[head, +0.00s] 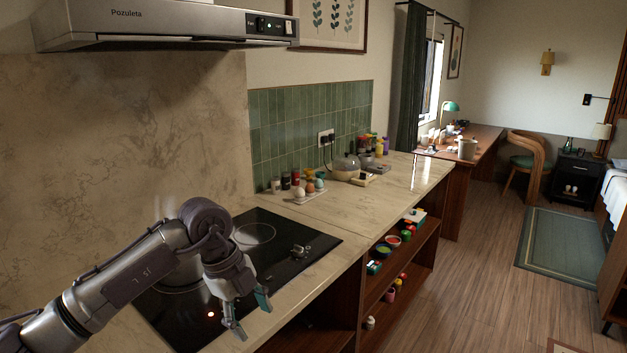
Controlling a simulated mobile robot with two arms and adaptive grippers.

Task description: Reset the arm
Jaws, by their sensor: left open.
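My left arm comes in from the lower left and reaches over the black cooktop (290,234). My left gripper (252,316) hangs at the arm's end, pointing down, near the front edge of the counter. Its two fingers with teal pads are apart, and I see nothing between them. The arm hides part of the cooktop, where a red light glows beside it. My right gripper is not in view.
A steel range hood (165,25) hangs above. Open shelves (410,262) below hold bowls and small items.

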